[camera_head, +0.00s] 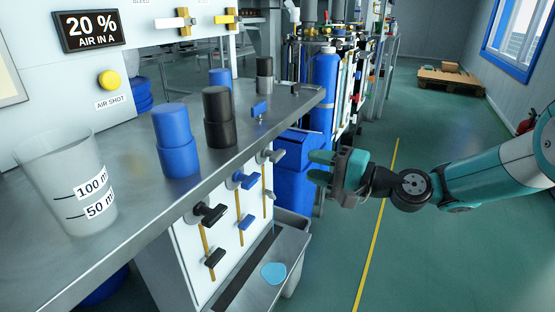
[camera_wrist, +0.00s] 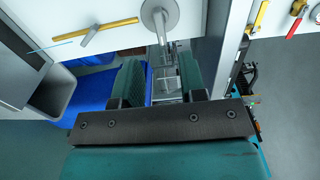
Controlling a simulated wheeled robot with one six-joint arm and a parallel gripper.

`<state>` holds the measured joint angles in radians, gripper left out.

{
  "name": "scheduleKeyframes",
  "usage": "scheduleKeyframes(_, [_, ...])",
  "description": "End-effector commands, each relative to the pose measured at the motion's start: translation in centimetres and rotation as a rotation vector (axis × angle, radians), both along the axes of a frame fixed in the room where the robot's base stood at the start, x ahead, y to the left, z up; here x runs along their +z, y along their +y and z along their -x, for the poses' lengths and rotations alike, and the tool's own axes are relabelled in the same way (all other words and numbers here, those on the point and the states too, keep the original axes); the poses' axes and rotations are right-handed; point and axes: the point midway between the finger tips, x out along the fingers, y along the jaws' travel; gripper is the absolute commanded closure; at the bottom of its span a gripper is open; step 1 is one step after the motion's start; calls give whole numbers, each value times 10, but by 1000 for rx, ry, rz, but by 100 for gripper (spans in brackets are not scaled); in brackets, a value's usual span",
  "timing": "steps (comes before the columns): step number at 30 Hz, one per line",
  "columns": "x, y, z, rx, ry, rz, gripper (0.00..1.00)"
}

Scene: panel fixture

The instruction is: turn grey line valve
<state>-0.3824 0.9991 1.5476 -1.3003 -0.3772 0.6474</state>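The white front panel (camera_head: 216,245) carries black, blue and grey handles along brass-coloured lines. The upper grey handle (camera_head: 276,156) is the farthest along the top row, and a smaller grey lever (camera_head: 270,194) sits below it on its line. In the wrist view, a round grey flange with a stem (camera_wrist: 160,15) is at top centre, and the grey lever on its brass line (camera_wrist: 95,30) is to the left. My gripper (camera_head: 318,168) is right of the upper grey handle, fingers pointing at the panel. Its green fingers (camera_wrist: 160,78) are apart; whether the stem is between them is unclear.
The metal bench (camera_head: 235,150) above the panel holds a beaker (camera_head: 70,180) and blue, black and grey cylinders. A metal tray (camera_head: 290,250) juts out below. A blue bin (camera_head: 298,165) stands behind my gripper.

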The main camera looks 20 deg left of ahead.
Motion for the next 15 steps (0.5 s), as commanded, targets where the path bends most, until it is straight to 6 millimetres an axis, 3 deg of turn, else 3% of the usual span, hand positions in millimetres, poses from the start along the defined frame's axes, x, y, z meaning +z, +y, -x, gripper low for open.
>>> scheduleKeyframes(6, [-2,50,-3,4,-5,-2,62])
scheduleKeyframes(15, [-1,89,-6,1,-1,0,62])
